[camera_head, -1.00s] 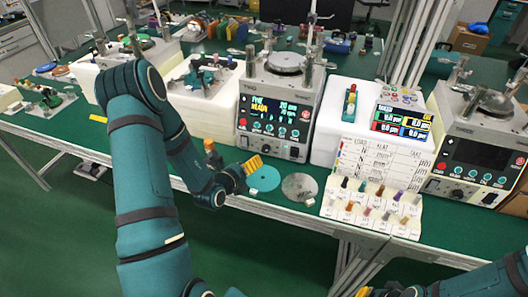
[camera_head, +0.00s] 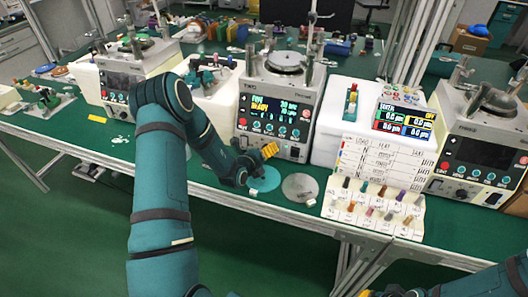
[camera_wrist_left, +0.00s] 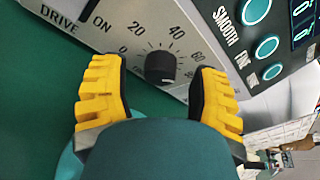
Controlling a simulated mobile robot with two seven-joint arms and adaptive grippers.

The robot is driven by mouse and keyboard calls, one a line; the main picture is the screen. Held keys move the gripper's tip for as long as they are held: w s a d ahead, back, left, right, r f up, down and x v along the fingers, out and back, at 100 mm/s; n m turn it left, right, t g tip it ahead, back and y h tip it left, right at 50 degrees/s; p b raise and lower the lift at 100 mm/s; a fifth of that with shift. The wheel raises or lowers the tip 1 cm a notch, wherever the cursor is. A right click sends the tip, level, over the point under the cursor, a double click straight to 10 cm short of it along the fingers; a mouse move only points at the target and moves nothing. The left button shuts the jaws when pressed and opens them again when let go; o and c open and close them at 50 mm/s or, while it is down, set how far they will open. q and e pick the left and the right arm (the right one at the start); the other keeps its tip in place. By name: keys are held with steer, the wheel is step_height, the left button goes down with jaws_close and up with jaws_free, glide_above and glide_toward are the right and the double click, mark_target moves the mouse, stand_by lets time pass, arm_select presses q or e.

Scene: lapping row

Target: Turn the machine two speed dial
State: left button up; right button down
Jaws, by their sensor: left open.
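Machine two (camera_head: 245,100) is the pale middle machine, with a lit screen and a row of teal buttons. Its speed dial is a black knob (camera_wrist_left: 160,67) on the lower front panel, with a printed scale around it. My left gripper (camera_head: 270,151) is in front of the lower panel. In the left wrist view its open yellow fingers (camera_wrist_left: 160,92) stand either side of the dial, with gaps to it. I cannot tell whether they reach its depth. The dial's pointer is not clear. A yellow tip of my right gripper (camera_head: 364,292) shows at the bottom edge, mostly out of frame.
A teal disc (camera_head: 262,182) and a grey disc (camera_head: 299,187) lie on the green bench below the panel. A sample rack (camera_head: 370,215) and a white sign board stand to the right. Other machines stand at left and right (camera_head: 480,150).

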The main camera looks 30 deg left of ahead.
arm_select(q)
jaws_close()
steer(key=shift+d+r+m+g+y+p, duration=0.15)
steer(key=shift+m+y+p, duration=0.1)
steer(key=shift+m+p, duration=0.2)
steer(key=shift+d+m+g+y+p, duration=0.15)
steer(key=shift+m+y+p, duration=0.1)
steer(key=shift+m+p, duration=0.2)
steer(key=p, duration=0.4)
steer(key=m+p, duration=0.1)
steer(key=p, duration=0.4)
steer(key=shift+w+a+r+m+y, duration=0.1)
steer(key=shift+a+r+m+y, duration=0.1)
steer(key=shift+a+m+y, duration=0.15)
steer(key=shift+f+p, duration=0.2)
steer(key=shift+p, duration=0.5)
arm_select(e)
step_height(320, 180, up, 12)
steer(key=w, duration=0.1)
steer(key=shift+w+d+r+t, duration=0.2)
steer(key=shift+w+d+t, duration=0.1)
steer(key=shift+w, duration=0.1)
arm_select(q)
steer(key=shift+d, duration=0.1)
jaws_free()
steer(key=shift+f, duration=0.1)
steer(key=shift+s, duration=0.2)
